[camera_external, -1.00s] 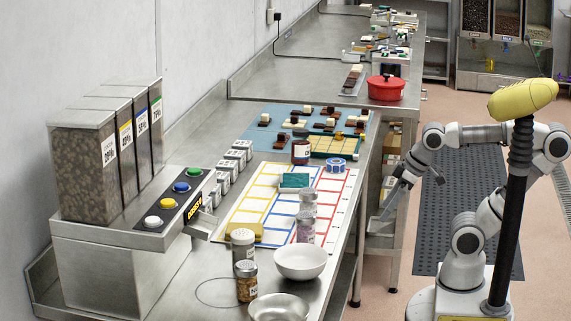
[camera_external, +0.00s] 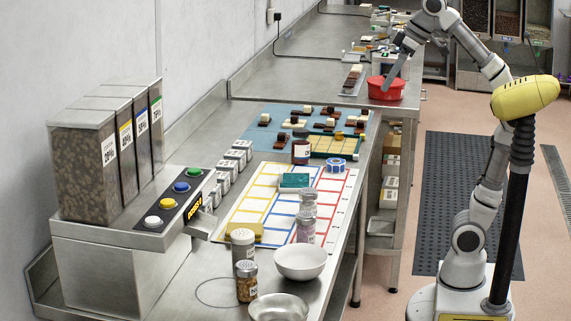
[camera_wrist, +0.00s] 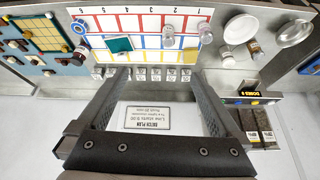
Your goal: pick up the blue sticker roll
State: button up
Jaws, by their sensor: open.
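The blue sticker roll (camera_external: 336,165) is a ring with a blue and white side. In the wrist view the roll (camera_wrist: 79,27) shows small at the upper left. My gripper (camera_external: 388,84) is raised high, well away from the roll, and overlaps the red pot in the external view. In the wrist view my gripper (camera_wrist: 158,80) has its two fingers spread with nothing between them.
The coloured mat (camera_external: 262,187) holds a teal block (camera_external: 294,181) and shakers. A brown jar (camera_external: 301,152) and a green-edged tray (camera_external: 335,146) stand close to the roll. The red pot (camera_external: 386,88) stands at the back.

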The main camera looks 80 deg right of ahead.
jog(key=w+d+r+m+g+p, duration=0.1)
jog(key=w+d+r+m+p, duration=0.3)
jog(key=w, duration=0.4)
jog(key=m+g+p, duration=0.4)
jog(key=m+p, duration=1.2)
jog(key=p, duration=0.1)
send_over(336, 159)
notch_tip(336, 159, down, 4)
jog(key=shift+s+a+f+b, duration=0.1)
jog(key=shift+a+f+b, duration=0.2)
jog(key=shift+f, duration=5.75)
jog(key=shift+w+a+f+b, duration=0.15)
jog(key=shift+a+f, duration=0.15)
jog(key=shift+f, duration=5.7)
jog(key=shift+s+a+f+b, duration=0.15)
jog(key=shift+a+f+b, duration=0.15)
jog(key=shift+f, duration=5.75)
jog(key=c, duration=1.3)
jog(key=shift+r, duration=0.1)
jog(key=shift+c, duration=0.2)
